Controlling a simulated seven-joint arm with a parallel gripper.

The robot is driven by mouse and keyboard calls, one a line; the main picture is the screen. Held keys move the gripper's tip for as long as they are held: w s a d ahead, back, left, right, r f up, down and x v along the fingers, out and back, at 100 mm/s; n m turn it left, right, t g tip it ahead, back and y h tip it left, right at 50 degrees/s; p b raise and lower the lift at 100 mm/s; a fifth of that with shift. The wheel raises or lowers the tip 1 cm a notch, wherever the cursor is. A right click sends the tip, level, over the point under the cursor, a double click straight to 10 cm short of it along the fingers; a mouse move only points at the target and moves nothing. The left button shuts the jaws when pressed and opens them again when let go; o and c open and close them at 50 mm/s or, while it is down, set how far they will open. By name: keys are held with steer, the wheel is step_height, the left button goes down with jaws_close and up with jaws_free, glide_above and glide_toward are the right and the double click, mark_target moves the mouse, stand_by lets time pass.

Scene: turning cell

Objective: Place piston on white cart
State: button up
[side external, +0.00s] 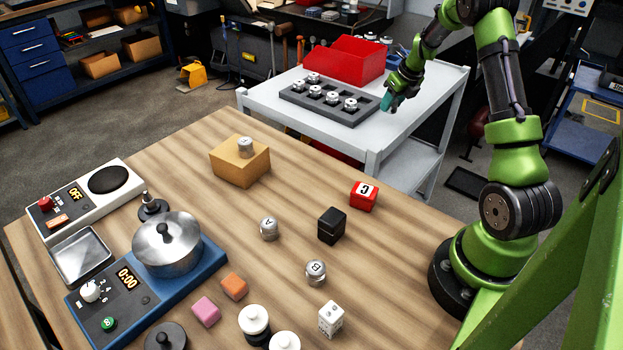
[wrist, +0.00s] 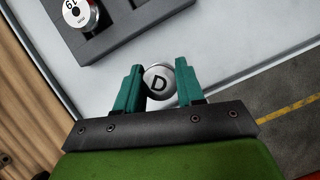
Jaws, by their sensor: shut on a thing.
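The white cart (side external: 425,108) stands behind the wooden table in the side external view; its pale top also shows in the wrist view (wrist: 240,32). My gripper (side external: 388,103) is over the right part of the cart top, just right of the grey tray. In the wrist view my gripper (wrist: 157,88) has its teal fingers shut on a silver piston marked D (wrist: 158,83). That piston is mostly hidden in the side external view. I cannot tell whether it touches the cart top.
A grey tray (side external: 300,102) with several silver pistons and a red bin (side external: 345,62) occupy the cart's left and back. Pistons A (side external: 269,229) and B (side external: 316,272) stand on the table. Bare cart top lies right of my gripper.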

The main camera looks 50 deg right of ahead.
steer(key=shift+w+d+f, duration=0.2)
steer(key=shift+w+d, duration=0.3)
steer(key=shift+w, duration=0.05)
steer(key=shift+f, duration=1.6)
steer(key=shift+f, duration=0.15)
steer(key=o, duration=1.1)
